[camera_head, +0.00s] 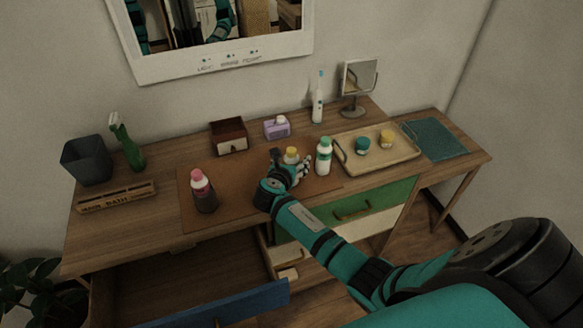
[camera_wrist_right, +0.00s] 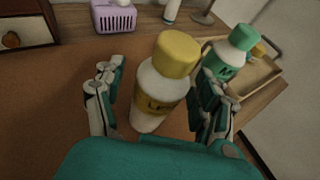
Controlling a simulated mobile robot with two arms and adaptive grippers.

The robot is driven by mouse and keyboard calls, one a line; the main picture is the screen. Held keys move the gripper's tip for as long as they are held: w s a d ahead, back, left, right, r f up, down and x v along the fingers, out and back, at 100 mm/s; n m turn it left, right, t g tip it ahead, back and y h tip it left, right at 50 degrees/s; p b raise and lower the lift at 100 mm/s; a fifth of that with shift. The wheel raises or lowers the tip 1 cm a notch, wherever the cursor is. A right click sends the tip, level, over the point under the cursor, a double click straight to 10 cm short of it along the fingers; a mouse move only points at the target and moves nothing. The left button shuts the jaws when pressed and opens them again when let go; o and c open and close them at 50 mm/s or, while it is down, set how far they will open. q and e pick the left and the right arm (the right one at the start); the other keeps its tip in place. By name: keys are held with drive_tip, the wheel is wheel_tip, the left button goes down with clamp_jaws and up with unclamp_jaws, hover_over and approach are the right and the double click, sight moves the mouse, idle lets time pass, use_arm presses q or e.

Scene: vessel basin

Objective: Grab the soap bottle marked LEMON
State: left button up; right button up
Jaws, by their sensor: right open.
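The soap bottle marked LEMON, white with a yellow cap and yellow label, stands upright in the right wrist view (camera_wrist_right: 161,85), where only part of its lettering reads. In the head view its yellow cap (camera_head: 291,153) shows behind my right gripper, which hides most of the body. My right gripper (camera_head: 290,170) is open, and in the wrist view its fingers (camera_wrist_right: 158,100) stand on either side of the bottle, with gaps visible on both sides. My left gripper is not in view.
A green-capped bottle (camera_head: 324,156) stands close right of my right gripper. A pink-capped bottle (camera_head: 203,191) stands left. Behind are a purple basket (camera_head: 277,127) and a small wooden box (camera_head: 229,136). A tray (camera_head: 400,153) with two jars is right. A blue-fronted drawer (camera_head: 228,304) hangs open below.

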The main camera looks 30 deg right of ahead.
drive_tip(key=shift+c, duration=0.3)
drive_tip(key=c, duration=1.4)
drive_tip(key=shift+r, duration=0.2)
